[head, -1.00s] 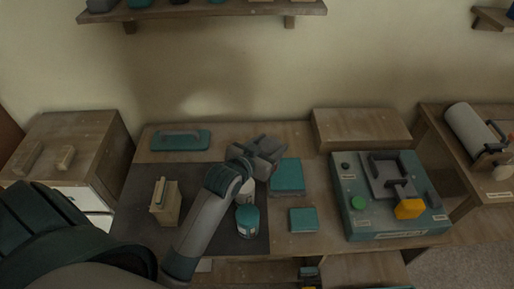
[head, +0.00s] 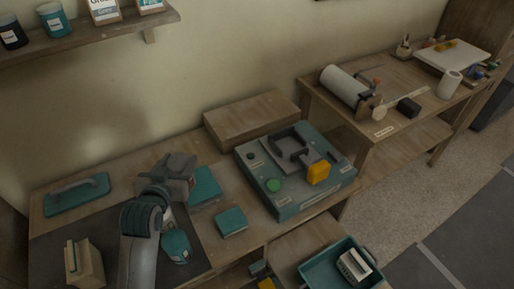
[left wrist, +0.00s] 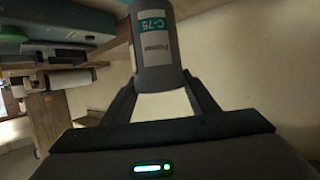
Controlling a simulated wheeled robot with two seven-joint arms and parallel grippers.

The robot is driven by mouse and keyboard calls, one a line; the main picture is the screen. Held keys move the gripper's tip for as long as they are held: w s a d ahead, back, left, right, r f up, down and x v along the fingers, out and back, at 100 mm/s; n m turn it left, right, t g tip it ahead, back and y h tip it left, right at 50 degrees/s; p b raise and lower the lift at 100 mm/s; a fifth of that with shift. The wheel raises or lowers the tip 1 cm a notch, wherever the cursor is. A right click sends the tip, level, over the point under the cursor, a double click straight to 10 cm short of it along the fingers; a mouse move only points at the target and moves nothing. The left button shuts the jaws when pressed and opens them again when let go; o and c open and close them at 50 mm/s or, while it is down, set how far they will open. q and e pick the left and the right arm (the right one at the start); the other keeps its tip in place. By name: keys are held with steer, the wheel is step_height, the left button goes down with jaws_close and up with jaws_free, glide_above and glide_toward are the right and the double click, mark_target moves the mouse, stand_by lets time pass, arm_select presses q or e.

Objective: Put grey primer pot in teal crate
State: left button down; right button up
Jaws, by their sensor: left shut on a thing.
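My left gripper (head: 178,172) is above the workbench, beside a flat teal box. In the left wrist view, my left gripper (left wrist: 155,100) is shut on the grey primer pot (left wrist: 155,50), a dark grey cylinder with a white and teal label reading "C-75" and "Primer". In the head view I cannot clearly tell the pot from the gripper. The teal crate (head: 318,270) is at the bottom right of the head view, on a lower wooden surface. A white labelled box (head: 354,265) is in its right part. My right gripper is not in view.
A teal pot (head: 176,246) and a pale pot, partly hidden by my arm, stand on the dark mat. Teal boxes (head: 231,221), a trowel (head: 77,194) and a wooden block (head: 85,265) are on the bench.

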arm_select(q)
steer(key=s+d+r+b, duration=0.2)
steer(key=s+d, duration=0.1)
steer(key=s, duration=0.2)
steer(key=shift+d+r, duration=0.25)
steer(key=shift+r, duration=0.1)
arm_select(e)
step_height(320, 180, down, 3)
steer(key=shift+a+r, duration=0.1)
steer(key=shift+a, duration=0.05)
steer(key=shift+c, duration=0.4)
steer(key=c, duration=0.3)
arm_select(q)
steer(key=shift+s+d, duration=0.1)
